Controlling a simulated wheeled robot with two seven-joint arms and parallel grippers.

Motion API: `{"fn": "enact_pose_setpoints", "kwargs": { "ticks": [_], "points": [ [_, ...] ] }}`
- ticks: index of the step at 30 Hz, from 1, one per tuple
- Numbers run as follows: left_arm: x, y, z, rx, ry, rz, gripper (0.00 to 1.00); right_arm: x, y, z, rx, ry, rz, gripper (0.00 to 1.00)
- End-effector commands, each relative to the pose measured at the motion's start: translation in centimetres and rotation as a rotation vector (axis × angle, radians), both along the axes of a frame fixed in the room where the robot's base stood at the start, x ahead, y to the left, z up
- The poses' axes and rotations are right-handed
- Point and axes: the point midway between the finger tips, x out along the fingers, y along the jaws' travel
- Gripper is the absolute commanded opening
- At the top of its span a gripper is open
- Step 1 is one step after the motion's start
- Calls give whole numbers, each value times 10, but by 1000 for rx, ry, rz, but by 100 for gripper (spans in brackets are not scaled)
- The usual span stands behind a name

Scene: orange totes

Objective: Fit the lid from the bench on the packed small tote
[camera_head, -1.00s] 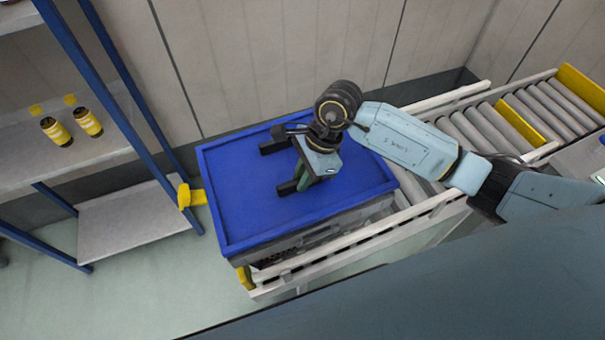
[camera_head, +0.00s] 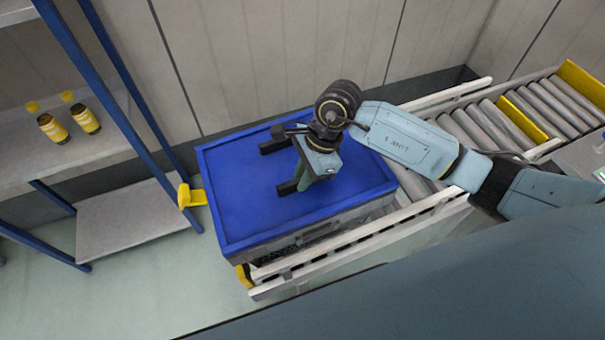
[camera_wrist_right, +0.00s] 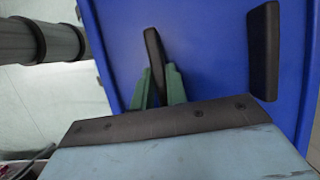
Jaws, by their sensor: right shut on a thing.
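The blue lid (camera_head: 245,205), a flat panel with a raised rim and two black handles, lies over the top of the grey small tote (camera_head: 345,219) on the conveyor. Only part of the tote's near side shows; its contents are hidden. I cannot tell whether the rim sits flush all round. My right gripper (camera_head: 305,183) is over the lid, shut on the nearer black handle. In the right wrist view its green fingers (camera_wrist_right: 158,88) close around that handle (camera_wrist_right: 153,55), and the other handle (camera_wrist_right: 263,50) stands free on the lid (camera_wrist_right: 210,45). My left gripper is out of view.
A roller conveyor (camera_head: 475,130) with white side rails (camera_head: 370,242) runs off to the right. A yellow stop (camera_head: 190,196) stands beside the lid's left edge. A blue-post shelf (camera_head: 150,150) at left holds two bottles (camera_head: 85,119). A wall (camera_head: 270,60) rises behind.

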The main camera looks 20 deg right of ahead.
Motion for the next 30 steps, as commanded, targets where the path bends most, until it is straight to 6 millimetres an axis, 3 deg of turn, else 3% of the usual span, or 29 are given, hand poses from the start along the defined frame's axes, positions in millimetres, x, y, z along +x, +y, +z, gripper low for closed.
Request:
{"fn": "enact_pose_setpoints", "kwargs": {
  "ticks": [16, 17, 22, 30],
  "points": [
    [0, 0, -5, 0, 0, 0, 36, 1, 0, -4, 2, -2, -1, 0],
    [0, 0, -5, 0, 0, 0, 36, 1, 0, -4, 2, -2, -1, 18],
    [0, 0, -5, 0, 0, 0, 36, 1, 0, -5, 1, -2, -1, 40],
    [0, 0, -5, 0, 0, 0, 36, 0, 0, -5, 0, 1, -1, 40]
  ]
}}
